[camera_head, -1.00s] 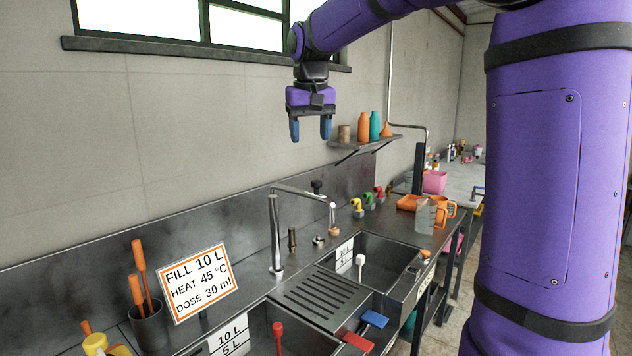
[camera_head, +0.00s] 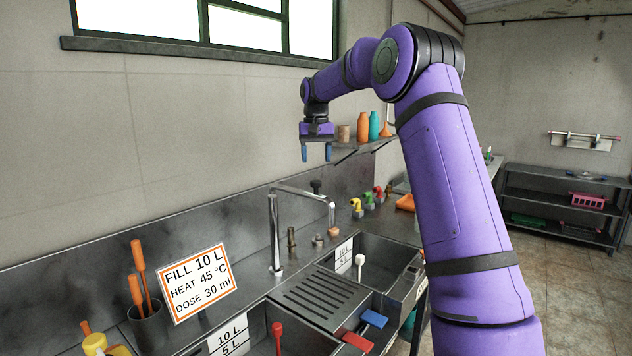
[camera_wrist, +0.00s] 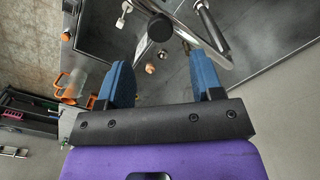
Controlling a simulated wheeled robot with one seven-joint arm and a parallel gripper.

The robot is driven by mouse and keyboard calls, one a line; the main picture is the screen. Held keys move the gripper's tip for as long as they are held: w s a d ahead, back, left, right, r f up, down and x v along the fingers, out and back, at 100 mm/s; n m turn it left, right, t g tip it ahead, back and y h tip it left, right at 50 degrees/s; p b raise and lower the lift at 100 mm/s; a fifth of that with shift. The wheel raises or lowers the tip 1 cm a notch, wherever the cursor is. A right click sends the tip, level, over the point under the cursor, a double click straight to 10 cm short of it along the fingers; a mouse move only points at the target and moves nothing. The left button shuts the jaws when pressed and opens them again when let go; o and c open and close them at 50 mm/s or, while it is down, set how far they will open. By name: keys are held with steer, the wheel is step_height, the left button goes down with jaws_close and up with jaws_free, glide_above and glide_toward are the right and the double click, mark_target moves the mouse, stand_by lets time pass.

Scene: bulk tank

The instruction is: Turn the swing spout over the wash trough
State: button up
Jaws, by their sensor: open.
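The swing spout (camera_head: 301,190) is a chrome pipe that rises from the counter behind the sinks. My gripper (camera_head: 317,153) has blue fingers pointing down. It is open and empty, above the spout and apart from it. In the wrist view the gripper (camera_wrist: 163,85) is open, and the chrome spout (camera_wrist: 190,35) shows beyond the fingertips with a dark round knob (camera_wrist: 160,27). I cannot tell which basin is the wash trough.
A sign (camera_head: 199,283) reads fill 10 L, heat 45 °C, dose 30 ml. A ribbed drainboard (camera_head: 312,297) lies between two basins. A shelf with bottles (camera_head: 363,127) is on the wall right of my gripper. Coloured taps (camera_head: 357,208) stand farther right along the counter.

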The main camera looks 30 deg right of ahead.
mark_target(315, 181)
step_height(315, 181, down, 8)
steer(key=shift+r, duration=0.1)
stand_by(0.4)
steer(key=shift+a, duration=0.1)
jaws_close()
